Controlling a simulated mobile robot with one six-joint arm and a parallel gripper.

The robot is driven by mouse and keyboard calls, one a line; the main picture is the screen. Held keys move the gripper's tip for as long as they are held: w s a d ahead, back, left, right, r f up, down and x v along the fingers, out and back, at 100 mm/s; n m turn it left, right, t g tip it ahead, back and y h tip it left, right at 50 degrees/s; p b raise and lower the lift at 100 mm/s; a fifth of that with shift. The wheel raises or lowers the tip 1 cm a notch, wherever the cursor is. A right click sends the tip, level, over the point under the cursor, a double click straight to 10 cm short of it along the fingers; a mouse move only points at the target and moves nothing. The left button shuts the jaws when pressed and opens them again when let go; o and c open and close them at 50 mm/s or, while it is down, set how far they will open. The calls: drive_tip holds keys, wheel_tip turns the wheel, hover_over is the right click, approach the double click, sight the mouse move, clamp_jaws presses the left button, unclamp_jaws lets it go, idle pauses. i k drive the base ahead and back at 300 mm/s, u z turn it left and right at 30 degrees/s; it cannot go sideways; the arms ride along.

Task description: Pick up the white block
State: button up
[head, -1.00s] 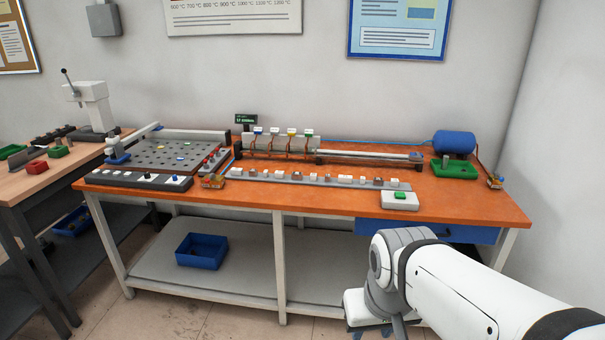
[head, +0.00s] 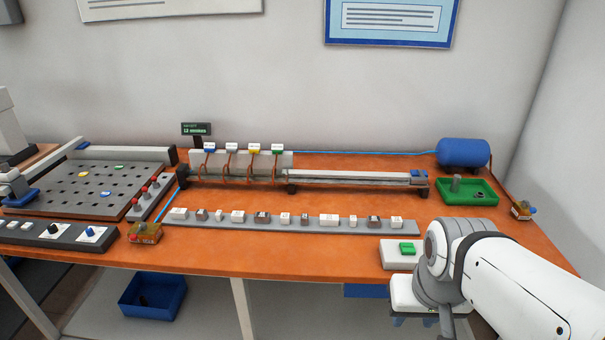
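Several small white blocks sit in a row on a long grey strip (head: 290,229) along the front of the orange table. One white block (head: 179,213) is at the row's left end, another white block (head: 328,220) is right of the middle, and another (head: 396,223) is at the right end. Some blocks between them look grey or brown. I cannot tell which one the task means. My gripper (head: 413,321) points down at the lower right, in front of the table's edge and apart from the blocks. Its fingers are mostly hidden under my wrist, so its opening is unclear.
A white box with a green button (head: 407,248) stands near my wrist. Behind the row are a rail with copper coils (head: 250,166), a green tray (head: 468,191) and a blue tank (head: 463,152). A perforated plate (head: 85,188) is at left.

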sight(285, 218)
drive_tip(key=u, duration=0.15)
drive_tip(key=i, duration=0.8)
drive_tip(key=u, duration=0.55)
drive_tip(key=k, duration=0.85)
drive_tip(key=u, duration=0.15)
drive_tip(key=i, duration=0.85)
drive_tip(key=z, duration=0.05)
